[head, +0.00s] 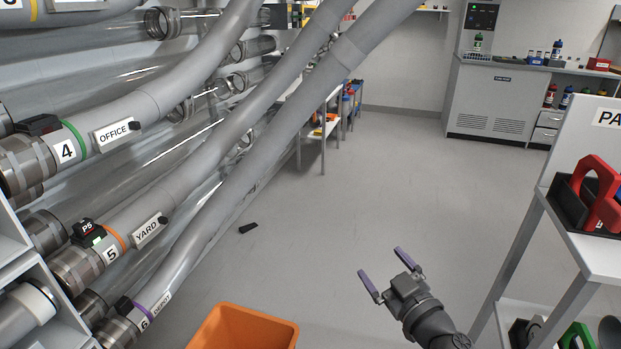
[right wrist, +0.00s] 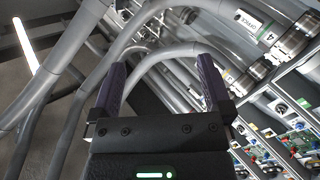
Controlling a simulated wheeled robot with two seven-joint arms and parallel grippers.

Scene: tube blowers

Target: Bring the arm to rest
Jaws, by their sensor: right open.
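My right gripper (head: 385,273) is open and empty in the lower middle of the head view, above bare grey floor. Its two purple fingers are spread apart and touch nothing. In the right wrist view the same open fingers (right wrist: 158,85) frame grey tubes behind them. My left gripper is not in view.
Grey tubes labelled OFFICE (head: 113,131), YARD (head: 149,231) and DEPOT (head: 160,303) run along the left. An orange bin (head: 228,322) stands at the bottom. A white table (head: 590,250) with a red-handled item (head: 600,193) is at right. Open floor lies between; a small black piece (head: 248,228) lies there.

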